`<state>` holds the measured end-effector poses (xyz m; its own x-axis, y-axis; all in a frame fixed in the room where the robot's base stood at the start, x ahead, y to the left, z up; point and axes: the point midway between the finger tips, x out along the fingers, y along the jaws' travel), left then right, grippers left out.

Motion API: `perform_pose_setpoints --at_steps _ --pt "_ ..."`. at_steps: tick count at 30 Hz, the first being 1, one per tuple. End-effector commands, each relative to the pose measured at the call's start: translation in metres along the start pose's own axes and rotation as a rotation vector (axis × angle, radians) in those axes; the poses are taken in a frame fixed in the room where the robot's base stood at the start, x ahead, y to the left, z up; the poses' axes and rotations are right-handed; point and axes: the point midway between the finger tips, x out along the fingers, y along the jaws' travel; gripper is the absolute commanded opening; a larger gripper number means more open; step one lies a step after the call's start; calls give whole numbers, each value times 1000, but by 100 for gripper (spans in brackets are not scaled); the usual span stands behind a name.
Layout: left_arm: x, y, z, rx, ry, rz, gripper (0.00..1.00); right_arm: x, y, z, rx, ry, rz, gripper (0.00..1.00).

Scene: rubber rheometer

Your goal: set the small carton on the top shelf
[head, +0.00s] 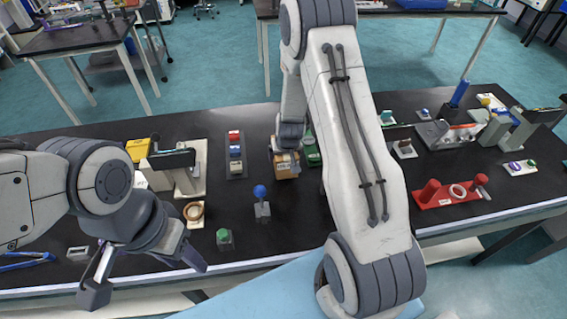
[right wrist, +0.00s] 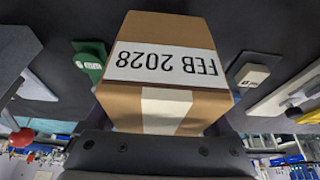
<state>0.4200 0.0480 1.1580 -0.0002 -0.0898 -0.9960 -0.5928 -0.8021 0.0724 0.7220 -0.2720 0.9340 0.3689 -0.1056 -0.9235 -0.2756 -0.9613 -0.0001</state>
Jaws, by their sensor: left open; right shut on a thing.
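The small carton (head: 287,168), a brown cardboard box, is at the middle of the black bench in the head view. My right gripper (head: 288,150) is shut on it from above and behind, partly hidden by my right arm. In the right wrist view the carton (right wrist: 165,85) fills the middle, with a white label reading "FEB 2028" upside down; the dark gripper body (right wrist: 155,155) lies below it. Whether the carton touches the bench is unclear. My left gripper (head: 145,278) is open and empty over the front left edge. I cannot make out the top shelf.
Near the carton are a blue-knobbed grey block (head: 262,210), a dark tray of small blocks (head: 235,160) and a green item (head: 312,155). A beige instrument (head: 188,178) stands to the left. A red stand (head: 445,195) is at the right.

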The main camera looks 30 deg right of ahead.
Motion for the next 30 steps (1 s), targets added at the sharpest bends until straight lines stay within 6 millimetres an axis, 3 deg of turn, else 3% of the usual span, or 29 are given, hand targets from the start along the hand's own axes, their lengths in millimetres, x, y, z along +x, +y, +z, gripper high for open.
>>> perform_pose_setpoints --at_steps 7,20,21,22,30 --pt "-7 0 0 0 0 0 50 29 0 13 -1 -2 0 1" --pt "-3 0 0 0 0 0 50 37 0 16 0 1 0 1" --pt "-3 0 0 0 0 0 50 38 0 17 0 -1 0 91" --pt "-4 0 0 0 0 0 50 37 0 16 0 -1 0 100" --pt "-5 0 0 0 0 0 50 35 0 16 0 -1 0 100"
